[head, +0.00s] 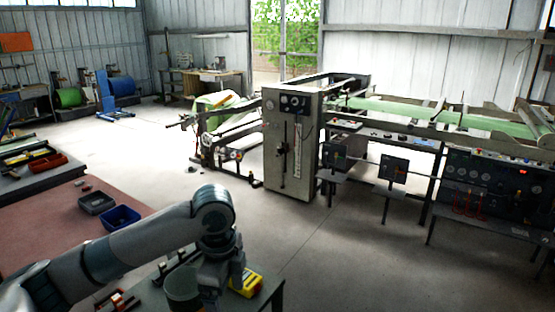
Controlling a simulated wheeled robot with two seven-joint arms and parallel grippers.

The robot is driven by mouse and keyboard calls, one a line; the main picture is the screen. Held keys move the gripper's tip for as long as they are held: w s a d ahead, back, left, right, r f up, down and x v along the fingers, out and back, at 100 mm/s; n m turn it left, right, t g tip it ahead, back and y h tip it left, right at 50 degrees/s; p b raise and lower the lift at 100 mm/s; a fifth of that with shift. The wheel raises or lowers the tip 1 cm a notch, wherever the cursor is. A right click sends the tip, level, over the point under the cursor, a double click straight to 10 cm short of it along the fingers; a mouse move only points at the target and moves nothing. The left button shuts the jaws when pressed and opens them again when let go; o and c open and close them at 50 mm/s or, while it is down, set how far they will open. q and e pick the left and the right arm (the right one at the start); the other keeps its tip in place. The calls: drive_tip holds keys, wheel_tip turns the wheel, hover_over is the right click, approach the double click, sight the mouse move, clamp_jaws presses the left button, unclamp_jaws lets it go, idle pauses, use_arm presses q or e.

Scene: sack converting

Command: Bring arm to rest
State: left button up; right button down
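My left arm comes in from the lower left and bends at a rounded grey joint above a dark workbench (265,291). From there its wrist points down to my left gripper (211,279), low over the bench. Its fingers are small and dark against the things there, so I cannot tell whether they are open or shut, or hold anything. A dark green-grey round container (183,284) stands beside the gripper. A yellow item (246,284) lies just right of it. My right arm and gripper are not in view.
A red-topped table (85,225) at left bears a grey bin (96,203) and a blue bin (120,217). Red-handled items (122,301) lie on the bench. A large converting machine (291,145) fills the middle and right. Open concrete floor (300,245) lies between.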

use_arm(q)
drive_tip(key=s+d+f+n+t+h, duration=0.1)
drive_tip(key=s+d+f+n+h, duration=0.15)
drive_tip(key=s+d+f, duration=0.4)
drive_tip(key=s+d+f+n+t+h, duration=0.15)
drive_tip(key=s+f+n, duration=0.25)
drive_tip(key=f, duration=0.5)
drive_tip(key=s+a+f+n+y, duration=0.1)
drive_tip(key=s+a+f+n, duration=0.3)
drive_tip(key=s+a, duration=0.25)
drive_tip(key=s+a+f+n+t+y, duration=0.1)
drive_tip(key=s+a+f+n+y, duration=0.2)
drive_tip(key=s+a, duration=0.35)
drive_tip(key=s+a+f+n, duration=0.4)
drive_tip(key=s+a+n, duration=0.1)
drive_tip(key=s+a, duration=0.15)
wheel_tip(320, 180, down, 26)
drive_tip(key=f+g, duration=0.1)
drive_tip(key=s+a+f, duration=0.2)
drive_tip(key=s+f, duration=0.7)
drive_tip(key=s+a+f+g, duration=0.1)
drive_tip(key=s+f, duration=0.8)
drive_tip(key=shift+s+a+m, duration=0.35)
